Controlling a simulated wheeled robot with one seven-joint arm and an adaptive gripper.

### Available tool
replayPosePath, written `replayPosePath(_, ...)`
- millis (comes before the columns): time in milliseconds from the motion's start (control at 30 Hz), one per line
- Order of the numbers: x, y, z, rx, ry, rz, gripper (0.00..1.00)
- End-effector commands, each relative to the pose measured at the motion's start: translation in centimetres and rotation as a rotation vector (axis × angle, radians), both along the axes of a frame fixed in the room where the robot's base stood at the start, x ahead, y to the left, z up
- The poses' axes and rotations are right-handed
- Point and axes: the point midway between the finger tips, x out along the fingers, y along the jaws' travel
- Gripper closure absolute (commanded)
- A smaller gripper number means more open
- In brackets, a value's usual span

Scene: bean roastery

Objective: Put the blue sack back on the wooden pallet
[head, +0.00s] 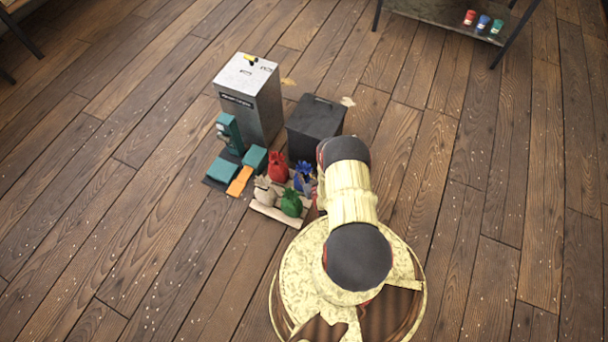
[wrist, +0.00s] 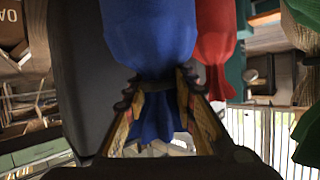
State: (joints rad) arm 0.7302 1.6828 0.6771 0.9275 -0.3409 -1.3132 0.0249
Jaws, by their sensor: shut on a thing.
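The blue sack (head: 303,180) is at the back right corner of the wooden pallet (head: 276,214) in the head view. In the wrist view my gripper (wrist: 158,88) is shut around the tied neck of the blue sack (wrist: 150,38). I cannot tell whether the sack touches the pallet. The red sack (head: 278,168) is just left of it, the green sack (head: 291,205) in front and the cream sack (head: 264,191) at the front left. The red sack also shows close beside the blue one in the wrist view (wrist: 215,45). My arm hides the gripper in the head view.
A dark box (head: 314,125) stands right behind the pallet, with a tall grey cabinet (head: 248,100) to its left. Teal items (head: 223,170) and an orange piece (head: 240,181) lie left of the pallet. A shelf (head: 440,12) with small cups is far back. Floor at right is clear.

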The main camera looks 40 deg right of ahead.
Motion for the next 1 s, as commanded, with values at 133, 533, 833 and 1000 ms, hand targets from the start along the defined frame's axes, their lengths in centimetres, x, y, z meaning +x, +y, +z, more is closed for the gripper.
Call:
replayPosePath(133,0.32,-0.27,-0.57,-0.005,-0.008,0.0,1.0)
replayPosePath(533,0.12,-0.1,-0.8,-0.002,-0.002,0.0,0.68)
replayPosePath(833,0.11,-0.09,-0.82,-0.002,-0.002,0.0,0.55)
replayPosePath(1000,0.1,-0.09,-0.82,-0.002,-0.002,0.0,0.55)
